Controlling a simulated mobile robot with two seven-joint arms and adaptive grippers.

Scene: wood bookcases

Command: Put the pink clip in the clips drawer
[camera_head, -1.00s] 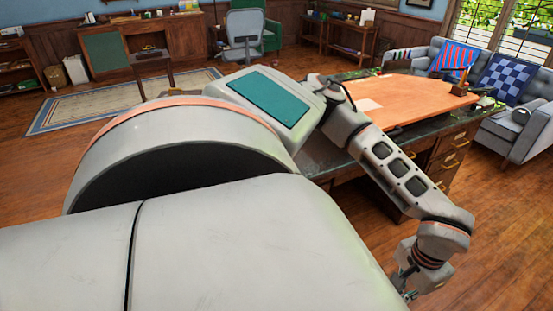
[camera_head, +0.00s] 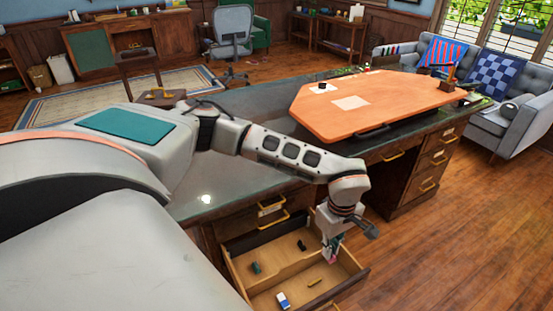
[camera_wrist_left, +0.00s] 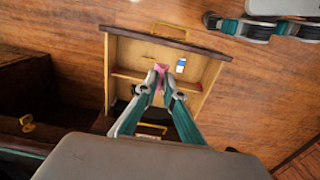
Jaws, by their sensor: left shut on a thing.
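My left gripper (camera_head: 331,249) is shut on the pink clip (camera_wrist_left: 161,68) and holds it pointing down over the open drawer. The clip also shows as a small pink patch at the fingertips in the head view (camera_head: 330,259). The drawer (camera_head: 362,273) is pulled out of the desk, and a divider splits it. The desk-side compartment holds a dark green clip (camera_head: 256,268) and a black clip (camera_head: 301,245). The other compartment holds a blue and white block (camera_head: 283,299) and a small yellow object (camera_head: 315,281). Clip height above the drawer is unclear.
The desk (camera_head: 250,190) has a dark green top and an orange board (camera_head: 385,95) on it. Another drawer's yellow handle (camera_head: 272,208) is just above the open one. Wood floor (camera_head: 450,225) lies free to the right. A grey sofa (camera_head: 525,130) stands behind.

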